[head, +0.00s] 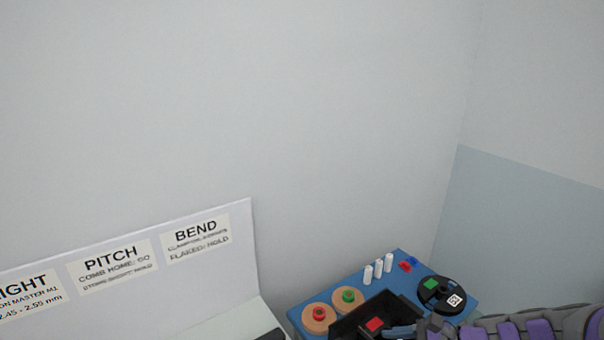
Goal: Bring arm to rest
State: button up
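My arm, purple and grey, enters at the lower right edge of the head view. Its end, my gripper (402,331), shows only in part at the bottom edge, over the blue board. The fingers are cut off and dark against a black tray, so I cannot tell whether they are open or shut, or whether anything is held.
A blue board (312,297) at the lower right carries two tan spools (319,318), white pegs (378,269), a black reel (441,296) and a black tray (349,326) with a red block (374,324). A white labelled panel (157,240) stands left. Walls rise behind.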

jog(key=s+a+r+n+g+h, duration=0.3)
jog(key=s+a+n+g, duration=0.3)
jog(key=s+a+n, duration=0.45)
jog(key=s+d+r+n+h, duration=0.1)
jog(key=s+d+n+h, duration=0.1)
jog(key=s, duration=0.5)
jog(key=s+d+n+h, duration=0.2)
jog(key=s+n+h, duration=0.3)
jog(key=s, duration=0.1)
jog(key=shift+s+d+r+n+g, duration=0.3)
jog(key=shift+s+d+r+n, duration=0.05)
jog(key=shift+s, duration=0.05)
dwell(1.4)
